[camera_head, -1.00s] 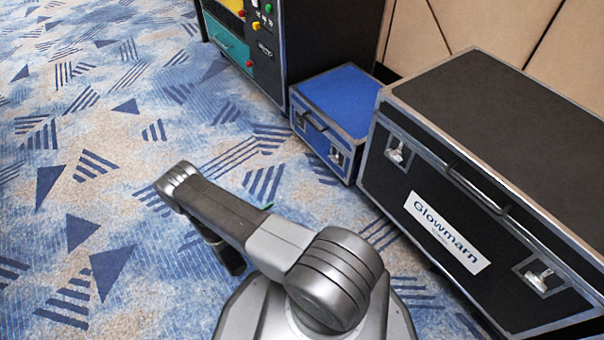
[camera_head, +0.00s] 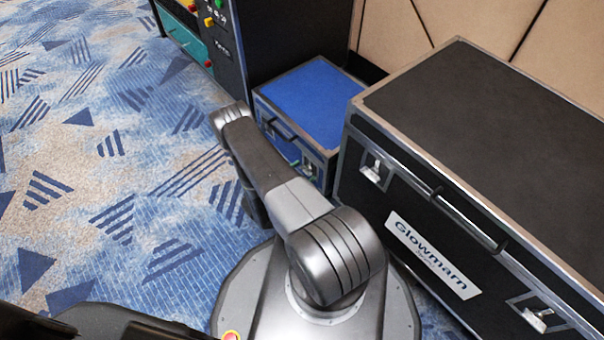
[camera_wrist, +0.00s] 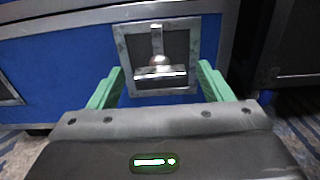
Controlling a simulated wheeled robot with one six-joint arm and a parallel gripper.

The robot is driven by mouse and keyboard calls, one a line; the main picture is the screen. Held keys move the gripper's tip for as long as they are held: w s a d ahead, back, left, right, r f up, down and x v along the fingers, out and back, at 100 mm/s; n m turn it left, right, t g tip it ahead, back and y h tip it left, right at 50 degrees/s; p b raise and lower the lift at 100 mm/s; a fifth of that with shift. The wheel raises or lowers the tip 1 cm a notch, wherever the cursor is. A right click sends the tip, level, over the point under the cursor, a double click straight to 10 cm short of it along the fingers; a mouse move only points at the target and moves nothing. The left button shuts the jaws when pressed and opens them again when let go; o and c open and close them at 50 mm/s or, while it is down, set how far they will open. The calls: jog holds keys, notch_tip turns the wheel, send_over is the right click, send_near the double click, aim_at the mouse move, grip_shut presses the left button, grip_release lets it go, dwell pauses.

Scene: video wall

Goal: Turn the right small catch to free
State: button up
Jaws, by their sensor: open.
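The small blue case (camera_head: 312,98) stands on the carpet with its front towards me. Its right catch (camera_head: 309,168) is a metal catch in a recessed square plate low on the front. In the wrist view the right catch (camera_wrist: 157,71) is close and centred, its tab upright in the plate and a bar lying level across its lower part. My gripper (camera_wrist: 160,75) is open, one green finger on each side of the catch plate. I cannot tell whether the fingers touch the case. In the head view my arm hides most of the gripper.
A big black case (camera_head: 490,120) labelled Glowmarn stands close on the right, with its own catches (camera_head: 374,168). A black cabinet (camera_head: 290,30) with coloured buttons stands behind the blue case. Open carpet (camera_head: 110,180) lies to the left.

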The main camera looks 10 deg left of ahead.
jog(key=shift+w+d, duration=0.2)
jog(key=shift+c, duration=0.4)
jog(key=c, duration=0.9)
jog(key=shift+n+b, duration=0.3)
jog(key=shift+b, duration=0.1)
jog(key=shift+n+b, duration=1.55)
jog(key=shift+n, duration=7.05)
